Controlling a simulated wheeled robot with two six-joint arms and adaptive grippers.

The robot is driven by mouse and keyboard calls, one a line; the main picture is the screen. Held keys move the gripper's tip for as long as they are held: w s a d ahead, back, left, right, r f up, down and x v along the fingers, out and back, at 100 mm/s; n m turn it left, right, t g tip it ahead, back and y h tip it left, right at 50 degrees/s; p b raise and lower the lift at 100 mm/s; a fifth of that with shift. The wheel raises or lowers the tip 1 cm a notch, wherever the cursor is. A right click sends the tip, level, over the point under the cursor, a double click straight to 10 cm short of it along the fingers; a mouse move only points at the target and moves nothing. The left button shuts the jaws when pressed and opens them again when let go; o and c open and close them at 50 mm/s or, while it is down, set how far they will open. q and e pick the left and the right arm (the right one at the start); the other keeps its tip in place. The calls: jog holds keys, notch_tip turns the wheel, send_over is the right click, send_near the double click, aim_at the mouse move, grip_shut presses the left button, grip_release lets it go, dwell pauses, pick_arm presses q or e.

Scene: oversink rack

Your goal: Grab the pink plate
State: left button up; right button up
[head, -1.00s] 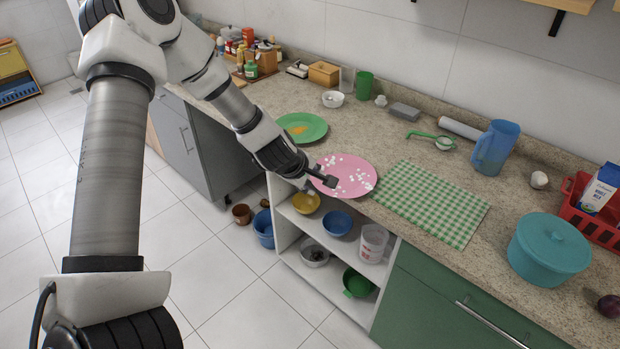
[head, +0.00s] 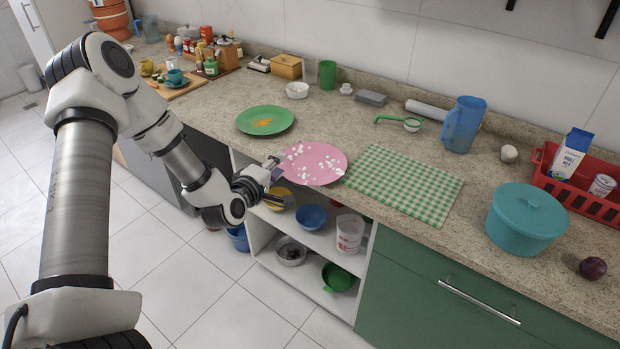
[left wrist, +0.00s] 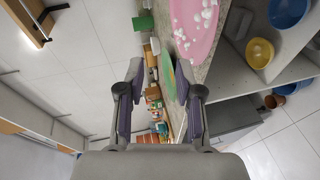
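The pink plate (head: 322,154) lies flat near the counter's front edge, with several small white bits on it. Part of it also shows at the top right of the left wrist view (left wrist: 188,32). My left gripper (head: 278,179) is just left of the plate's left rim, at the counter's front edge. Its two fingers stand apart in the left wrist view (left wrist: 159,84), with nothing held between them. One fingertip is close to the plate's rim; I cannot tell if they touch. My right gripper is not in view.
A green plate (head: 250,123) with orange bits is behind and left. A green checked cloth (head: 405,183) lies right of the pink plate. A teal pot (head: 527,222) and blue pitcher (head: 462,126) stand farther right. Open shelves with bowls (head: 311,216) sit below the counter.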

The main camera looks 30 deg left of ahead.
aim_at(286, 177)
pick_arm(q)
jog(key=shift+g, duration=0.5)
jog(key=f, duration=0.6)
jog(key=shift+w+a, duration=0.2)
jog(key=shift+a, duration=0.2)
jog(key=p+x, duration=0.1)
jog(key=x, duration=0.5)
jog(key=shift+d+f, duration=0.15)
jog(key=shift+s, duration=0.1)
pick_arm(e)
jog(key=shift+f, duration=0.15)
pick_arm(q)
grip_shut()
